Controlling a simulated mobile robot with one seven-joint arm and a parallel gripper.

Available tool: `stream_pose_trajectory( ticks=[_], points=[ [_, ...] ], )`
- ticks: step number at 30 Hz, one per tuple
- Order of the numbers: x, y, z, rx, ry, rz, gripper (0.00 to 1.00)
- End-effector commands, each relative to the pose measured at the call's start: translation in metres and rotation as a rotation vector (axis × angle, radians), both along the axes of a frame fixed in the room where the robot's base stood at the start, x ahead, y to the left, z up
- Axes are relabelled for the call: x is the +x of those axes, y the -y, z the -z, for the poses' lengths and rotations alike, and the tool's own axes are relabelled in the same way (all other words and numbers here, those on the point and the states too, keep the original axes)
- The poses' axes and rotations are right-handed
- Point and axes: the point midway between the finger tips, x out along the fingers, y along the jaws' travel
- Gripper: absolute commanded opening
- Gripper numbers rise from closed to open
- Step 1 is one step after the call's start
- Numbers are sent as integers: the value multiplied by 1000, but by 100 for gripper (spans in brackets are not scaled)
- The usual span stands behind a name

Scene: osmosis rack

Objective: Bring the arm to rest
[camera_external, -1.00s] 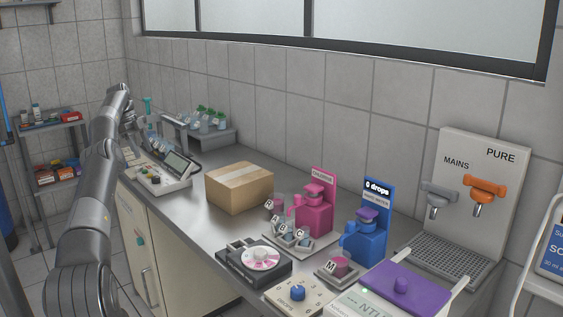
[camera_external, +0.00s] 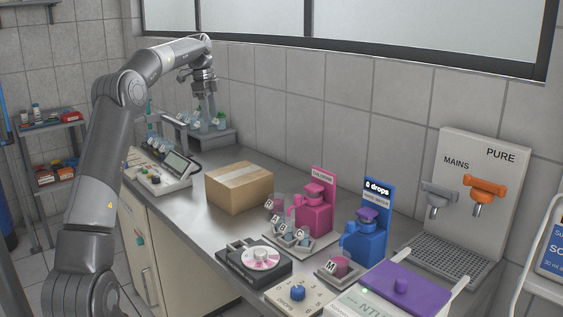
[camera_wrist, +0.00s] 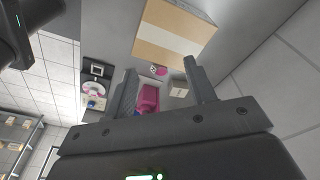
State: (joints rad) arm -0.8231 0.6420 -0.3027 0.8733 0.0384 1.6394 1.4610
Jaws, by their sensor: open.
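My gripper (camera_external: 208,112) hangs pointing down at the end of my raised, bent arm, above the far end of the bench near the bottle shelf. In the wrist view my gripper (camera_wrist: 160,85) shows two fingers spread apart with nothing between them; it is open and empty. Beyond the fingers, apart from them, the bench shows with the cardboard box (camera_wrist: 180,35) and the pink dispenser (camera_wrist: 149,98). In the external view the fingertips are small and partly overlap the bottles behind.
The cardboard box (camera_external: 239,187) stands mid-bench. The pink dispenser (camera_external: 314,212), blue dispenser (camera_external: 364,238) and black disc device (camera_external: 253,263) stand nearer. A panel with taps (camera_external: 478,160) is at the right. A keypad instrument (camera_external: 160,172) is at the far left. Air above the bench is clear.

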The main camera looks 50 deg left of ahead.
Motion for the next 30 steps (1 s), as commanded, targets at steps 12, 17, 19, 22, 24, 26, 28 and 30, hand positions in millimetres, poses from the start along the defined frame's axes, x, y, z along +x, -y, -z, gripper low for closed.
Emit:
stream_pose_trajectory(
  ticks=[12, 17, 19, 22, 24, 26, 28, 30],
  points=[
    [-21, 172, -53, 116, 39, -203, 50],
    [-49, 227, -60, 136, 78, -294, 50],
    [-64, 248, -61, 140, 98, -335, 50],
    [-88, 277, -59, 138, 128, -395, 50],
    [-106, 295, -56, 133, 150, -438, 50],
    [-121, 309, -53, 124, 169, -474, 50],
    [-141, 324, -47, 112, 192, -517, 50],
    [-160, 337, -40, 96, 215, -560, 50]
  ],
)
